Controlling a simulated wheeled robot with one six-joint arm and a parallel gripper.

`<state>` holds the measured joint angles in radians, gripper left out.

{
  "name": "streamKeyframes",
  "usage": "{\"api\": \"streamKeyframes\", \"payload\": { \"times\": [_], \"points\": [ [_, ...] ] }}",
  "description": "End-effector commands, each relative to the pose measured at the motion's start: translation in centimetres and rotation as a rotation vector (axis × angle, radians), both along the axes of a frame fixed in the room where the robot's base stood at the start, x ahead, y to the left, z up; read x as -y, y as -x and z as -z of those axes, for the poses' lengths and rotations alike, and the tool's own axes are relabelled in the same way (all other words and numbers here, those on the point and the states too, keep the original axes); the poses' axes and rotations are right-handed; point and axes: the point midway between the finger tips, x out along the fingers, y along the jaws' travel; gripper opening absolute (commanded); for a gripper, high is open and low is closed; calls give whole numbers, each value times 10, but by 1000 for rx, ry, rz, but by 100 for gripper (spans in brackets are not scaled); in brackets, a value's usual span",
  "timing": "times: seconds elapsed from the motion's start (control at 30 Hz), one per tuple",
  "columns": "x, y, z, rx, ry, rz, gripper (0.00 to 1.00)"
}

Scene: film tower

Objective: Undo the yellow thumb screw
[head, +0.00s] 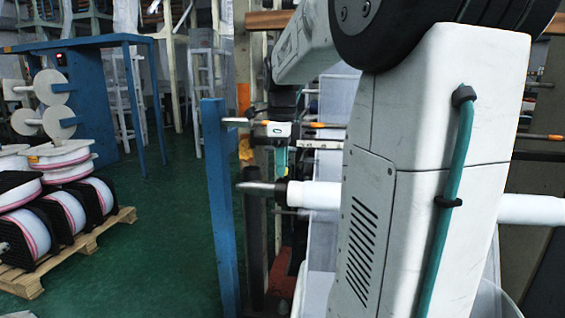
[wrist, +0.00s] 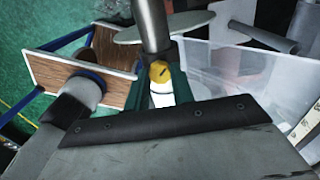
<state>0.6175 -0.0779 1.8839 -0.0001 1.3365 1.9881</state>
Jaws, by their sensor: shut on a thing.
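The yellow thumb screw (wrist: 159,72) is a small round knob with a dark slot, just below the end of a grey metal shaft (wrist: 153,25) in the wrist view. My gripper (wrist: 159,84) has its two green fingers on either side of the screw and is shut on it. A white part shows between the fingers below the screw.
A blue post (head: 219,200) stands just left of my gripper. A white roller (head: 315,195) crosses behind my arm. Film reels (head: 65,205) on a pallet (head: 70,250) and a blue table (head: 85,42) are at the left. Green floor between them is clear.

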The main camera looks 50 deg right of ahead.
Motion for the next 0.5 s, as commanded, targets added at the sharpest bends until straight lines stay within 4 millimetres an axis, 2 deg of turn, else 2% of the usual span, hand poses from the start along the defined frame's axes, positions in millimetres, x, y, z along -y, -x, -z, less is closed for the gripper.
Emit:
{"api": "streamKeyframes", "payload": {
  "times": [0.27,0.5],
  "points": [
    [0,-1,0,2,1,-124,1],
    [0,-1,-1,3,2,-330,1]
  ]
}}
